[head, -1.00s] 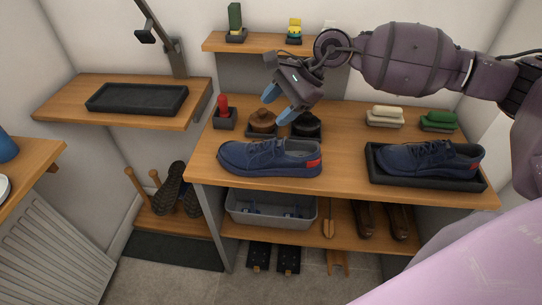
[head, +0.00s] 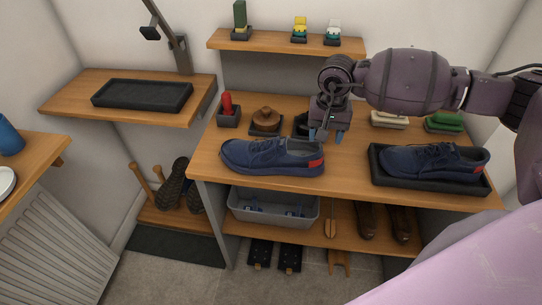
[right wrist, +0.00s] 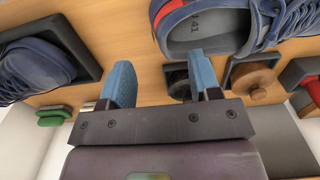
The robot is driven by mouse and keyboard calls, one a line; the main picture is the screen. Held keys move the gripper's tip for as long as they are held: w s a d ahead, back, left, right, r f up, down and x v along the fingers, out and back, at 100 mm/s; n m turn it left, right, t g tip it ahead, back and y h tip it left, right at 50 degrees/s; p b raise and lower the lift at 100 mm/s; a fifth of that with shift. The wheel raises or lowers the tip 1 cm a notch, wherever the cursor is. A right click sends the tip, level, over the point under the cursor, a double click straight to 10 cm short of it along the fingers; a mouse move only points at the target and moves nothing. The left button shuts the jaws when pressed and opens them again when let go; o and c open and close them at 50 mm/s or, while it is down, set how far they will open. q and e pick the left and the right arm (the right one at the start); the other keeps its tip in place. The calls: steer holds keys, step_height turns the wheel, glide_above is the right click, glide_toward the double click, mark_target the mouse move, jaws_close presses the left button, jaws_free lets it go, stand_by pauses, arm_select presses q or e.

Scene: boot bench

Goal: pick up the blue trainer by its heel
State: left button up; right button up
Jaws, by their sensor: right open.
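A blue trainer (head: 262,155) stands on the wooden bench top, its toe to the left and its heel with a red patch to the right. It also shows in the right wrist view (right wrist: 205,32), with its collar opening and red heel patch near the top edge. My right gripper (head: 329,136) points down just behind and right of the heel. In the right wrist view its two blue fingers (right wrist: 160,78) are apart with nothing between them. A similar blue trainer (head: 432,158) stands in a black tray (head: 376,168) at the right. My left gripper is out of view.
A red-topped item (head: 228,108), a brown round brush (head: 265,116) and a partly hidden dark one stand behind the trainer. Cream (head: 388,120) and green (head: 444,121) brushes stand at the back right. The bench top between trainer and tray is clear.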

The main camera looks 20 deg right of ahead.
mark_target(320, 147)
steer(key=shift+w+a+f+p, duration=0.1)
steer(key=shift+f+p, duration=0.15)
steer(key=shift+f, duration=1.3)
steer(key=shift+w+a+f+p, duration=0.1)
steer(key=shift+f+p, duration=0.1)
steer(key=shift+f, duration=1.35)
jaws_close()
